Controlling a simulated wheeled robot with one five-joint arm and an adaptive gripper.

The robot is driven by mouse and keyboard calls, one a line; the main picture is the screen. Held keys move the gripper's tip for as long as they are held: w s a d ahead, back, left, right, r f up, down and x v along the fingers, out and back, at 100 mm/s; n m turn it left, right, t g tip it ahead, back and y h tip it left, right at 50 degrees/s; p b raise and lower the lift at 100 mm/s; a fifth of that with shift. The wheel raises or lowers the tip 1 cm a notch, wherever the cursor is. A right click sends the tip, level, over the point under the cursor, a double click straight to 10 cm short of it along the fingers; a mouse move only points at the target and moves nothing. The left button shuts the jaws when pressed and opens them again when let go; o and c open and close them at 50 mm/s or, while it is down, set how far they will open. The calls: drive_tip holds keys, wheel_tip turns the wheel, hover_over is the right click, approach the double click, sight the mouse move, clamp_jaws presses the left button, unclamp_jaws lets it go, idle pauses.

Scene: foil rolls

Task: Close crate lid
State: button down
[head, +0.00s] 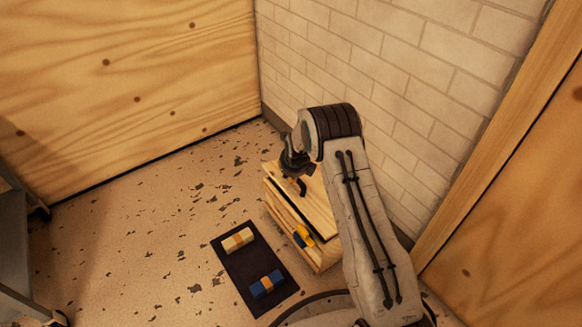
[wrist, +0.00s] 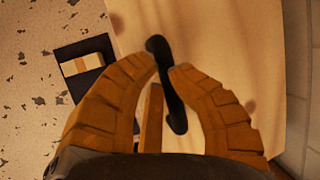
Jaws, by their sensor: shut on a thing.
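The wooden crate (head: 325,259) stands on the floor against the brick wall. Its pale wooden lid (head: 316,204) is partly open, with a dark gap along the front edge. My gripper (head: 298,184) is over the lid. In the wrist view, the orange fingers of my gripper (wrist: 167,70) are shut on the black lid handle (wrist: 170,97). The lid (wrist: 235,45) fills much of that view. My arm hides part of the crate's right side in the head view.
The brick wall (head: 400,60) is close behind the crate. A grey cart (head: 18,250) stands at far left. Floor between is clear.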

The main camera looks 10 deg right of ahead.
sight(289, 185)
drive_tip(key=f, duration=0.3)
drive_tip(key=shift+s+a+f, duration=0.15)
drive_tip(key=shift+s+a, duration=0.1)
drive_tip(key=shift+a, duration=0.05)
drive_tip(key=c, duration=1.9)
unclamp_jaws()
drive_tip(key=shift+d+r, duration=0.1)
drive_tip(key=shift+r, duration=0.2)
drive_tip(key=o, duration=0.6)
drive_tip(key=shift+r, duration=0.1)
drive_tip(key=shift+o, duration=0.2)
drive_tip(key=shift+r, duration=0.1)
drive_tip(key=v, duration=1.1)
drive_tip(key=shift+r, duration=0.35)
drive_tip(key=shift+s, duration=0.1)
